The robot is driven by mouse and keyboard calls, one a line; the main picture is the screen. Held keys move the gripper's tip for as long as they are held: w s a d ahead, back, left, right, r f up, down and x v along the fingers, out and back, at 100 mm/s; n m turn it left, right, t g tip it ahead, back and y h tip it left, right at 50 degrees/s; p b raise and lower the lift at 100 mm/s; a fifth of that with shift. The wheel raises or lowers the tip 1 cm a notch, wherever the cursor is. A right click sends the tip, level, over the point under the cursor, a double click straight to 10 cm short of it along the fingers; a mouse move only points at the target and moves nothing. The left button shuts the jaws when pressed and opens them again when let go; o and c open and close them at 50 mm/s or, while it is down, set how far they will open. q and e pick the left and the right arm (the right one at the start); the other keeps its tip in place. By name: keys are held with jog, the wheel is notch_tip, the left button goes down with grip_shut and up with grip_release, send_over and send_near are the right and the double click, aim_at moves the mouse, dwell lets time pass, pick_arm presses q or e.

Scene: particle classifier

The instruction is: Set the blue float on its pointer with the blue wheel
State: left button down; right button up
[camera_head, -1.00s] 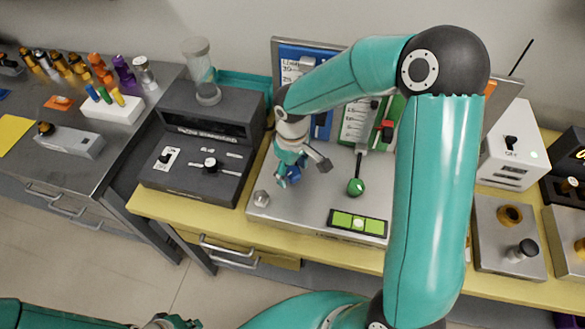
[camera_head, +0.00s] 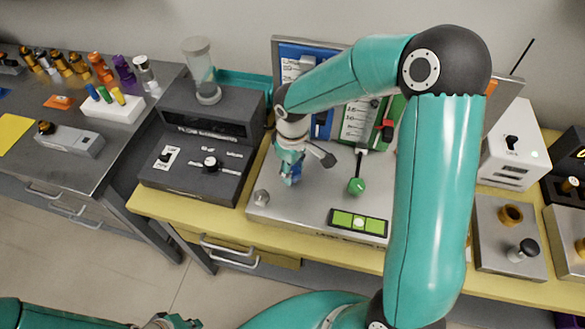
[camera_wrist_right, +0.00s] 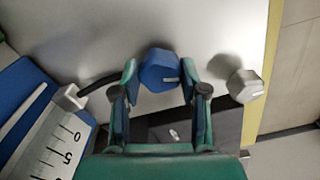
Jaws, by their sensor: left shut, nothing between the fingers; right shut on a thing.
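The blue wheel (camera_wrist_right: 160,70) is a faceted blue knob with a pale mark, standing on the grey base plate. My right gripper (camera_wrist_right: 159,75) has a finger on each side of it and is shut on it; in the head view this gripper (camera_head: 290,172) hides most of the wheel. The blue panel (camera_head: 288,52) with a white scale stands behind; its scale also shows in the right wrist view (camera_wrist_right: 57,145), with the marks 0 and 5. My right arm covers much of the panel, and I cannot make out the blue float or its pointer. My left gripper (camera_head: 172,322) is shut at the bottom edge.
Right of the blue wheel are a green wheel (camera_head: 356,186) and a green panel (camera_head: 355,120). A silver hex knob (camera_wrist_right: 245,85) stands close to my right gripper. A level strip (camera_head: 358,222) lies at the plate's front. A dark console (camera_head: 195,170) stands left.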

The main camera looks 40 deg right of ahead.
aim_at(293, 170)
jog(key=o, duration=1.1)
jog(key=shift+o, duration=0.2)
notch_tip(293, 170, up, 12)
jog(key=shift+f, duration=0.1)
